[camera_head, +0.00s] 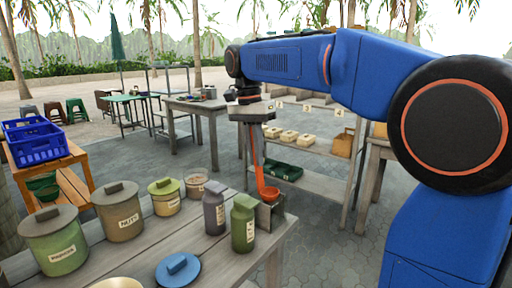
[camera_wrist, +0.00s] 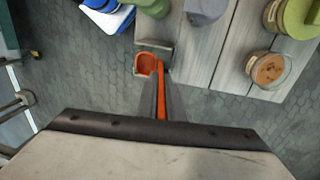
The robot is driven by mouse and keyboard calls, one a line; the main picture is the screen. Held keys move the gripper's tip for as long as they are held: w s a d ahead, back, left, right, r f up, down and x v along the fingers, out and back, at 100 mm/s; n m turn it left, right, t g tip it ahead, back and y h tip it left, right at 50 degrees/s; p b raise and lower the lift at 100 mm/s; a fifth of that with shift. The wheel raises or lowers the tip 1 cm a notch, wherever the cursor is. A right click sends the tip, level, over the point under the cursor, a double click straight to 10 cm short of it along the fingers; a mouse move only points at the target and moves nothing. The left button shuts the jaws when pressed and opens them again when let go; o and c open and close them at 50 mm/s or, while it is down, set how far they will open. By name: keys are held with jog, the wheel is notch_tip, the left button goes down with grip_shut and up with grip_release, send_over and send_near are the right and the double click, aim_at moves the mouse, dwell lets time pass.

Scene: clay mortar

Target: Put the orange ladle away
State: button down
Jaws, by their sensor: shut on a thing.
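The orange ladle (camera_head: 267,190) hangs upright with its bowl down, at the right end of the wooden table. My gripper (camera_head: 257,158) points down and is shut on the ladle's handle. In the wrist view the orange handle (camera_wrist: 162,103) runs between my two fingers (camera_wrist: 161,92), with the bowl (camera_wrist: 147,64) beyond the fingertips. A small grey holder (camera_head: 277,208) at the table edge is right by the bowl; its wall also shows in the wrist view (camera_wrist: 156,46). I cannot tell whether the bowl is inside the holder or just above it.
A green bottle (camera_head: 243,224) and a grey bottle (camera_head: 214,212) stand close left of the ladle. Several lidded jars and a blue lid (camera_head: 178,270) are on the same table (camera_head: 228,262). A shelf unit (camera_head: 322,183) with boxes stands behind. Paved floor is clear to the right.

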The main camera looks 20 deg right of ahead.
jog(key=shift+f, duration=3.1)
jog(key=c, duration=1.8)
grip_release()
notch_tip(320, 180, up, 16)
jog(key=w+a+r, duration=0.1)
jog(key=w+a, duration=0.1)
jog(key=n+t, duration=0.2)
jog(key=n, duration=0.1)
send_near(256, 173)
jog(key=s+d+r, duration=0.1)
jog(key=s+d, duration=0.3)
jog(key=s+d+f+n+t, duration=0.1)
jog(key=s+d+f+n, duration=0.1)
jog(key=s+f, duration=0.4)
jog(key=s+d+f+n+t, duration=0.1)
jog(key=s+d+f+n, duration=0.1)
jog(key=s+f, duration=0.5)
jog(key=s+d+f+n+t+y, duration=0.1)
jog(key=s+d+f+n+t, duration=0.1)
jog(key=s+f, duration=0.5)
jog(key=shift+s+d+f+n, duration=0.15)
jog(key=shift+f+n, duration=0.3)
jog(key=shift+f, duration=1.2)
jog(key=shift+s+d+f+n, duration=0.15)
jog(key=shift+f+n, duration=0.3)
jog(key=shift+f, duration=1.2)
